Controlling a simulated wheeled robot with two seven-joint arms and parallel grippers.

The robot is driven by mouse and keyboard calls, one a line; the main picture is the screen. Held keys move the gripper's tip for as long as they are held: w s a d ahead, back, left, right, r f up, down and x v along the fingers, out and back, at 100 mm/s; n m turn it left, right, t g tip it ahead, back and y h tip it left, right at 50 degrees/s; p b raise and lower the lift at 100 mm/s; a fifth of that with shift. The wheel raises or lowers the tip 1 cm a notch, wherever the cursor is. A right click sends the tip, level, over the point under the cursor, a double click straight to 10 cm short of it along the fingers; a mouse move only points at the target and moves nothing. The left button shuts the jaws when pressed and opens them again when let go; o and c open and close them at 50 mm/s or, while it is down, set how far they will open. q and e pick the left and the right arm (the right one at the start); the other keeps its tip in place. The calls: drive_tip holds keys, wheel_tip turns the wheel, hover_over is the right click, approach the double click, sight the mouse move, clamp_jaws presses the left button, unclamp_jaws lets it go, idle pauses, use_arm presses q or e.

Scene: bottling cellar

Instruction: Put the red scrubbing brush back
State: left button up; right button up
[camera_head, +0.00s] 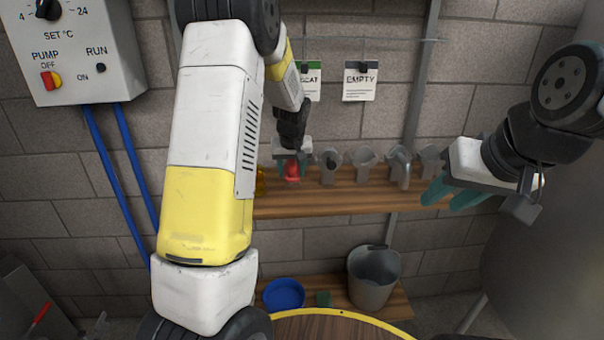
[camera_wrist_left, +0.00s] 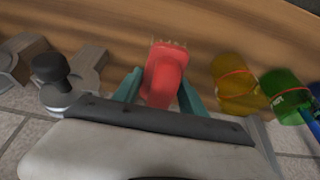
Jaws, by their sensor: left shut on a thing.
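The red scrubbing brush (camera_head: 292,170) is between the fingers of my left gripper (camera_head: 291,163), just above or at the wooden shelf (camera_head: 345,197) on the block wall. In the left wrist view the brush (camera_wrist_left: 164,76) sits between the teal fingers of my left gripper (camera_wrist_left: 160,95), with pale bristles at its far end. I cannot tell whether the brush touches the shelf. My right gripper (camera_head: 453,194) is at the right, near the shelf's right end, with its teal fingers apart and nothing between them.
Several grey metal holders (camera_head: 364,163) line the wall right of the brush. A yellow container (camera_wrist_left: 235,83) and a green one (camera_wrist_left: 287,95) are beside it. A lower shelf bears a blue bowl (camera_head: 284,294) and a grey bucket (camera_head: 373,277). A control box (camera_head: 78,60) hangs upper left.

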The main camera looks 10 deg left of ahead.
sight(292, 164)
use_arm(q)
drive_tip(key=shift+s+f, duration=0.1)
drive_tip(key=shift+f, duration=1.6)
drive_tip(key=o, duration=1.3)
drive_tip(key=shift+f, duration=0.15)
drive_tip(key=v, duration=1.2)
drive_tip(key=s+d+r+m+h, duration=0.1)
drive_tip(key=s+r, duration=0.2)
drive_tip(key=s, duration=0.6)
drive_tip(key=s+d+r+m+t+h, duration=0.1)
drive_tip(key=s+r, duration=0.3)
drive_tip(key=s, duration=0.6)
drive_tip(key=s+d+r+m+h, duration=0.1)
drive_tip(key=s+r, duration=0.2)
drive_tip(key=s, duration=0.7)
drive_tip(key=shift+d+r+m+t, duration=0.25)
drive_tip(key=shift+d+m+t, duration=0.05)
drive_tip(key=shift+m+t, duration=0.1)
